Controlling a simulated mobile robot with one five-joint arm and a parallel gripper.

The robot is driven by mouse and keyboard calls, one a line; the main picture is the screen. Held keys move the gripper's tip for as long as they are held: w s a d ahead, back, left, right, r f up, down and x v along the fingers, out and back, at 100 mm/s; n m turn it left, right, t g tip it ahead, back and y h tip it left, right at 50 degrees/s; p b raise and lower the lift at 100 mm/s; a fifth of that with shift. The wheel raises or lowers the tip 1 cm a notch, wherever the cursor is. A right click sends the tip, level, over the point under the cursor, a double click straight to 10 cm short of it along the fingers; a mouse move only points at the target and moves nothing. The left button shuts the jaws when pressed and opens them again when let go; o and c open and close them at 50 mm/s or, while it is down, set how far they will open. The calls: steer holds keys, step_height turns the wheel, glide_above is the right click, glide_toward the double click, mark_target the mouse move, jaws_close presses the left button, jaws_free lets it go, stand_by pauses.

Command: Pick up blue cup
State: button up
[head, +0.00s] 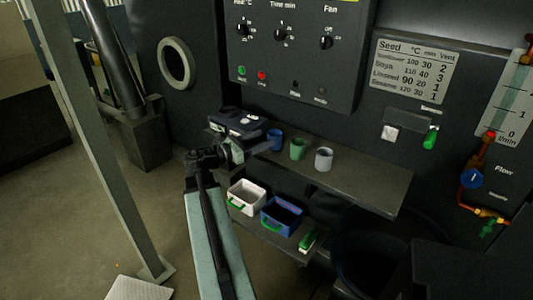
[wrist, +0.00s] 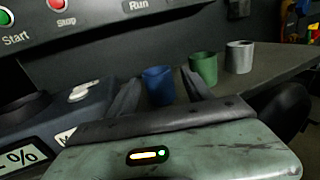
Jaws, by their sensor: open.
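The blue cup (head: 274,139) stands upright on the dark shelf under the control panel, at the left of a row of three cups. In the wrist view the blue cup (wrist: 158,85) shows between the two fingers of my gripper (wrist: 160,77), which is open and empty. I cannot tell how far ahead of the fingertips the cup is. In the head view my gripper (head: 257,146) is just left of the cup, partly hidden by my arm.
A green cup (head: 298,149) and a grey cup (head: 324,158) stand right of the blue one. A meter with a display (wrist: 40,140) is close at the left. A white bin (head: 246,197) and a blue bin (head: 282,216) are on the lower shelf. The upper shelf's right end is clear.

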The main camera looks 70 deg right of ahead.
mark_target(280, 131)
steer(key=shift+s+d+r, duration=0.1)
steer(key=shift+d, duration=0.2)
steer(key=x, duration=0.6)
steer(key=shift+d, duration=0.45)
steer(key=c, duration=1.1)
